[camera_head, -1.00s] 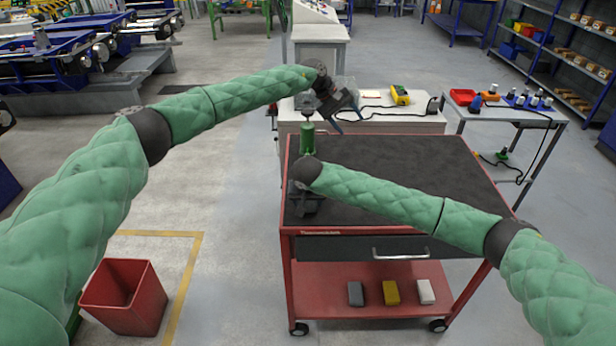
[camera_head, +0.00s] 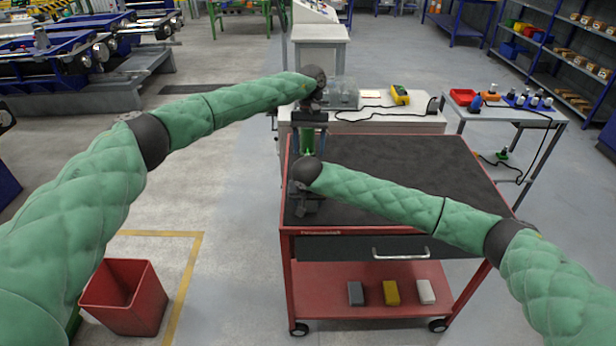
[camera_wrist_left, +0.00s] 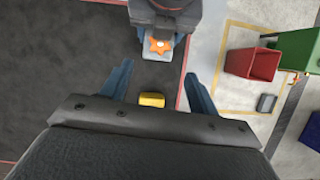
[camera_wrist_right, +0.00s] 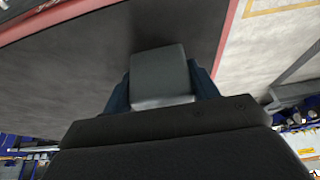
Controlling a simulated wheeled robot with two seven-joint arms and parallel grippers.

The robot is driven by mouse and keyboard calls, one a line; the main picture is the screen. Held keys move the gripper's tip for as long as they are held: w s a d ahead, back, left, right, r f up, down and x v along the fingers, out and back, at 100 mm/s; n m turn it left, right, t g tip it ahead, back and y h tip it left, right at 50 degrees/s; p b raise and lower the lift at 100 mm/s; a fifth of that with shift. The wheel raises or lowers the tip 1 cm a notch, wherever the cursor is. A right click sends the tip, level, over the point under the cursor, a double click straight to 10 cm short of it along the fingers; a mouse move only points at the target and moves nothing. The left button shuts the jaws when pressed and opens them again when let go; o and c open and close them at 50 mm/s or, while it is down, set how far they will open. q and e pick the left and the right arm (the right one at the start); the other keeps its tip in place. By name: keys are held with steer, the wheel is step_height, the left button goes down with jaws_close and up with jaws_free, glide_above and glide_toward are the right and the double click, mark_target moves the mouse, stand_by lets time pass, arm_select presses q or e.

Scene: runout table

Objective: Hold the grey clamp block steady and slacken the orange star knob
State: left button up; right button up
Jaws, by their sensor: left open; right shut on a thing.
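The orange star knob (camera_wrist_left: 158,45) sits on a light grey part of the clamp block (camera_wrist_left: 155,72) in the left wrist view. My right gripper (camera_wrist_right: 162,98) is shut on the grey clamp block (camera_wrist_right: 160,70), which fills the space between its fingers. My left gripper (camera_wrist_left: 158,88) is open and points down, its fingers apart and clear of the knob. A small yellow piece (camera_wrist_left: 152,100) shows between those fingers, touching neither. In the head view my left gripper (camera_head: 309,150) is above and behind my right wrist, which hides the knob.
The dark top of the red cart (camera_head: 400,165) is clear to the right. A grey bench (camera_head: 385,122) with a yellow device (camera_head: 400,94) stands behind. A red bin (camera_head: 125,297) is on the floor.

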arm_select(q)
steer(key=x, duration=1)
steer(key=c, duration=1)
